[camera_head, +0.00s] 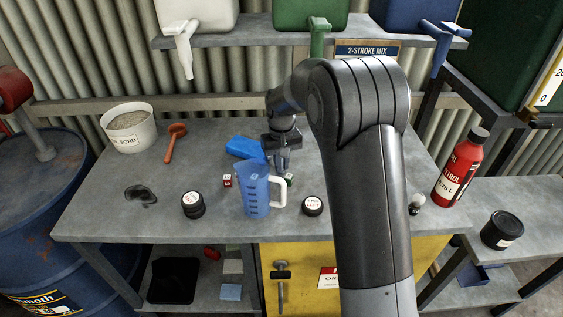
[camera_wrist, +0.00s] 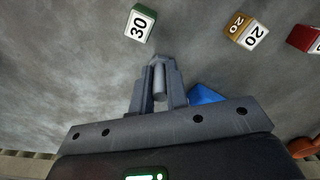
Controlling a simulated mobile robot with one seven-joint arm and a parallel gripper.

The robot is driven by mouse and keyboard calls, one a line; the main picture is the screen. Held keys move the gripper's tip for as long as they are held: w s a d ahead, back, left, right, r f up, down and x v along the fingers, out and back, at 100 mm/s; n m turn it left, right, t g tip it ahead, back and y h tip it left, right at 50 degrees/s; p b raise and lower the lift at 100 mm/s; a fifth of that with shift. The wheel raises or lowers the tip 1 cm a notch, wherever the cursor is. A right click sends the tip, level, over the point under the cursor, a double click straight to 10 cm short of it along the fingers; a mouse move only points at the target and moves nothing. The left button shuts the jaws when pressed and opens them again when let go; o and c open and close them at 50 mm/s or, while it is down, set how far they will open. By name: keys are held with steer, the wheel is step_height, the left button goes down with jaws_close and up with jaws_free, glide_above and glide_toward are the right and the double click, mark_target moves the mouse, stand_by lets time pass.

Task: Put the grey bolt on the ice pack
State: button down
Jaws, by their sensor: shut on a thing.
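The blue ice pack (camera_head: 243,147) lies on the grey bench, just left of my gripper (camera_head: 282,164) in the head view. A blue corner of the ice pack (camera_wrist: 206,95) shows beside the right finger in the wrist view. My gripper (camera_wrist: 156,88) is shut on the grey bolt (camera_wrist: 158,77), a small grey cylinder between the fingers. The bolt is too small to make out in the head view. Whether it touches the bench is not clear.
A blue measuring jug (camera_head: 256,193) stands in front of my gripper. Number blocks lie near, a green one (camera_wrist: 139,24) and a brown one (camera_wrist: 245,30). Black tins (camera_head: 192,205) stand at the front. An orange scoop (camera_head: 174,141) and white tub (camera_head: 130,130) are left.

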steer(key=shift+f, duration=0.1)
steer(key=c, duration=1.9)
jaws_free()
steer(key=shift+f, duration=0.1)
steer(key=o, duration=0.5)
steer(key=shift+o, duration=0.4)
step_height(320, 180, up, 12)
steer(key=shift+r, duration=0.2)
